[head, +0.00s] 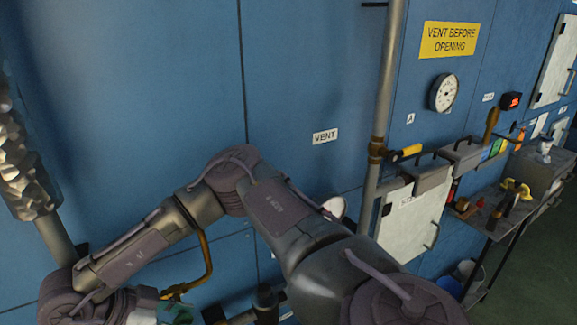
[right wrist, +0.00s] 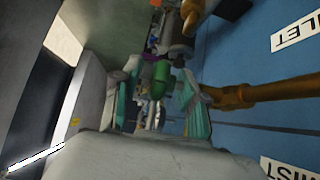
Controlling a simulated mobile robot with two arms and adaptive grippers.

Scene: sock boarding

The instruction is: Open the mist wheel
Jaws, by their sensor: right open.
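No wheel is clearly visible in either view. A label reading "MIST" (right wrist: 290,168), partly cut off, is on the blue wall at the lower right of the right wrist view. My right gripper (right wrist: 158,100) is open, its teal fingers apart. A green rounded piece (right wrist: 160,80) shows between or beyond the fingers; I cannot tell whether they touch it. In the head view my right arm reaches across to the lower left, and a bit of the right gripper (head: 182,313) shows at the bottom edge. My left gripper is not in view.
A brass pipe (right wrist: 262,92) runs close beside the right gripper; a bent brass pipe (head: 207,262) shows in the head view. A label ending "LET" (right wrist: 298,32) is above. A vertical pipe (head: 388,75), gauge (head: 443,92) and side table (head: 492,212) stand to the right.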

